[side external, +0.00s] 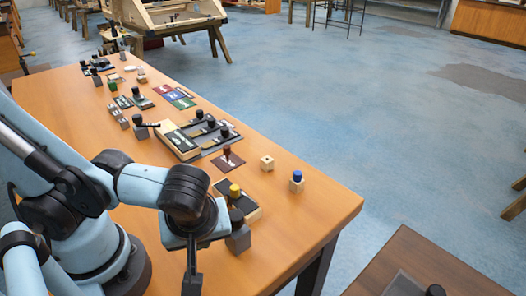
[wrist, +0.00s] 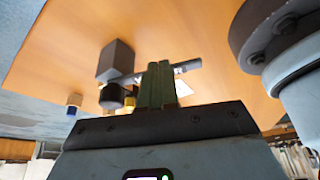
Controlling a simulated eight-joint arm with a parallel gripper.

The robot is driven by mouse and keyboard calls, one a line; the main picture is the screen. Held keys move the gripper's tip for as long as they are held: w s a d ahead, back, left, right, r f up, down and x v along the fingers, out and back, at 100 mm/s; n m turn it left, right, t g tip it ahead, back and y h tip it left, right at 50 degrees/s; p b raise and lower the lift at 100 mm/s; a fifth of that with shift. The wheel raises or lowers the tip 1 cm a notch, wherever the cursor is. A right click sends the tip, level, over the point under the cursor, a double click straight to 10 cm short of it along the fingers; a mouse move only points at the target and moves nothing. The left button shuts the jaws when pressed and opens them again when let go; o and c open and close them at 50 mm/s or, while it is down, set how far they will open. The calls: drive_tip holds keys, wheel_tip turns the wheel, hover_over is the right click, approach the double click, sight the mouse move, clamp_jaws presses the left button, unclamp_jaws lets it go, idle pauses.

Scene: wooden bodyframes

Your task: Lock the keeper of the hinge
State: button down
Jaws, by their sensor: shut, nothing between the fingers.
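A grey block (side external: 238,240) with a black knob (side external: 236,216) stands at the table's near edge, beside my gripper. I cannot tell for sure whether it is the hinge with the keeper. In the wrist view the grey block (wrist: 115,60) and black knob (wrist: 111,95) are left of my fingers, and a grey rod (wrist: 187,67) runs behind the fingers. My gripper (wrist: 155,85) is shut and empty, its two fingers together.
A yellow-topped piece (side external: 234,190) on a dark plate stands just behind the block. A blue-topped block (side external: 297,181) and a plain wooden cube (side external: 267,163) stand farther right. Several levers and plates (side external: 200,135) fill the table's middle. The table's right corner is clear.

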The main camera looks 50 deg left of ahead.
drive_tip(key=a+m, duration=0.1)
drive_tip(key=a+m+t, duration=0.1)
drive_tip(key=m, duration=0.1)
drive_tip(key=a+m+h, duration=0.1)
drive_tip(key=shift+w+a+m, duration=0.1)
drive_tip(key=shift+w+m, duration=0.15)
drive_tip(key=shift+m, duration=0.05)
drive_tip(key=shift+w+a, duration=0.45)
drive_tip(key=shift+a, duration=0.2)
drive_tip(key=shift+w+a, duration=0.4)
drive_tip(key=shift+a, duration=0.2)
drive_tip(key=shift+w+a, duration=0.7)
drive_tip(key=shift+w, duration=0.3)
drive_tip(key=shift+w+a+m+t+h, duration=0.3)
drive_tip(key=shift+w+m+t, duration=0.15)
drive_tip(key=shift+m, duration=0.55)
drive_tip(key=w+m, duration=0.1)
drive_tip(key=m, duration=0.1)
drive_tip(key=shift+w+a+m+t+h, duration=0.1)
drive_tip(key=shift+w+m+t+h, duration=0.2)
drive_tip(key=shift+w+h, duration=0.1)
drive_tip(key=shift+w+m+h, duration=0.4)
drive_tip(key=shift+w+m, duration=0.25)
drive_tip(key=shift+m, duration=0.25)
drive_tip(key=shift+w, duration=0.4)
